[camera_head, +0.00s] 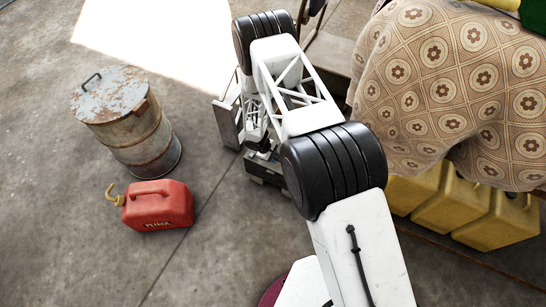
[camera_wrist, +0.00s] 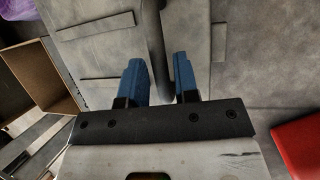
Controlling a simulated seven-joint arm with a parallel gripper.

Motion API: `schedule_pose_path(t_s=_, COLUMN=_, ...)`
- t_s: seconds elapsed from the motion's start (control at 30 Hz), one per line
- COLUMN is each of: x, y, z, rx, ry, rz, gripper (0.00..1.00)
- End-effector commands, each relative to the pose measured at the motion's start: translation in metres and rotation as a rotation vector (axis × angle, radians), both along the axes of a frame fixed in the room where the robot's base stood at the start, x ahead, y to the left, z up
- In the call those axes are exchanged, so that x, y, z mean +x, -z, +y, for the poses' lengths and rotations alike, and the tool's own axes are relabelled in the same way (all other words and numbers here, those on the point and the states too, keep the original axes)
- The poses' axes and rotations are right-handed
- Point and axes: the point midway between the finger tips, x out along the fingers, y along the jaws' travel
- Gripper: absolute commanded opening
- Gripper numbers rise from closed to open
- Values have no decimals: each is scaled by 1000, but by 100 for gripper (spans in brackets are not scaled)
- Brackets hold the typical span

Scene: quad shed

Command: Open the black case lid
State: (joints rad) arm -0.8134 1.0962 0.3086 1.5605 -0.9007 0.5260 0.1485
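The black case (camera_head: 264,172) is mostly hidden under my arm in the head view; a dark corner shows below the wrist. A grey panel (camera_head: 227,124) stands to its left, perhaps the lid; I cannot tell its angle for sure. In the wrist view a broad dark-grey panelled surface (camera_wrist: 245,75) fills the background. A dark round bar (camera_wrist: 153,40) runs down between the fingers. My gripper (camera_wrist: 160,75) has two blue fingertips set apart, with a gap between them. The fingertips are hidden in the head view.
A rusty drum (camera_head: 130,125) and a red fuel can (camera_head: 157,206) stand left of the arm. A cloth-covered table (camera_head: 450,85) and yellow containers (camera_head: 455,203) are at right. A cardboard box (camera_wrist: 38,75) shows in the wrist view. The floor at lower left is clear.

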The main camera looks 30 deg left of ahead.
Motion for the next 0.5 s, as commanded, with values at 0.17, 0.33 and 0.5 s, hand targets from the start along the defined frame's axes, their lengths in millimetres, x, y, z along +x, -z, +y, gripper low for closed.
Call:
schedule_pose_path(t_s=0.17, x=0, y=0, z=0, rx=0, ry=0, rz=0, gripper=1)
schedule_pose_path(t_s=0.33, x=0, y=0, z=0, rx=0, ry=0, rz=0, gripper=0)
schedule_pose_path(t_s=0.5, x=0, y=-1, z=0, rx=0, ry=1, rz=2, gripper=0)
